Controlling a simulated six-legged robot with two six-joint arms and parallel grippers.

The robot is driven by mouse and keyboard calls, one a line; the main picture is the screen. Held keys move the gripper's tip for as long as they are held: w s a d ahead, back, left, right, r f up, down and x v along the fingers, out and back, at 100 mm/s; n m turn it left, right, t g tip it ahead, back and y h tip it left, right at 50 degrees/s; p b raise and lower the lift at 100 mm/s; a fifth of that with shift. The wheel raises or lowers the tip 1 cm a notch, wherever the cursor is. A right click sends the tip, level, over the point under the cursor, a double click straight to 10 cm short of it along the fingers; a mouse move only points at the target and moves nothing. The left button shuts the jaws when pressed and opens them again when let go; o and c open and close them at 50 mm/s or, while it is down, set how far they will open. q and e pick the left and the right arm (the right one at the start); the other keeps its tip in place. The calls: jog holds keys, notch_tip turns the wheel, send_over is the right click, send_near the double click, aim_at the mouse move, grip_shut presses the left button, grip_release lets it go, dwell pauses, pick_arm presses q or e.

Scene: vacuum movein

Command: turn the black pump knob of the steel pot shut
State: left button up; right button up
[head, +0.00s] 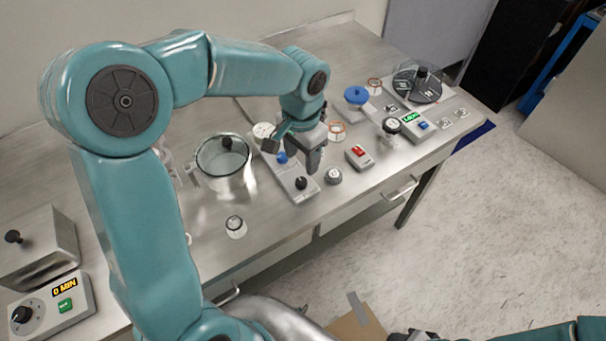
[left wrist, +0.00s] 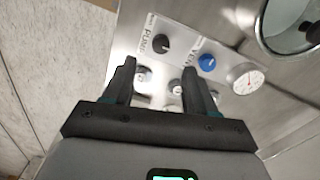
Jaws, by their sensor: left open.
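The steel pot (head: 222,182) with a clear lid stands on the steel bench, left of my left gripper (head: 314,165). A light valve panel beside it carries the black pump knob (head: 301,183) and a blue vent knob (head: 282,157). In the left wrist view the black pump knob (left wrist: 161,43) sits by the word PUMP, beyond the tips of my left gripper (left wrist: 159,68). The jaws are open and look empty, apart from the knob. The pot's rim (left wrist: 262,30) shows at upper right. A dark end of my right arm shows at the lower edge; its jaws cannot be made out.
A round gauge (left wrist: 245,78) sits near the blue knob. A small grey knob piece (head: 334,177) and a box with a red switch (head: 358,157) stand right of the panel. A small clear jar (head: 236,227) stands near the front edge. A timer box (head: 50,308) is at lower left.

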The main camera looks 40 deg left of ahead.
aim_at(301, 181)
pick_arm(q)
notch_tip(301, 181, down, 8)
jog(key=shift+s+r, duration=0.1)
jog(key=shift+a+f, duration=0.15)
jog(key=shift+f, duration=0.25)
jog(key=shift+r, duration=0.1)
jog(key=c, duration=1.1)
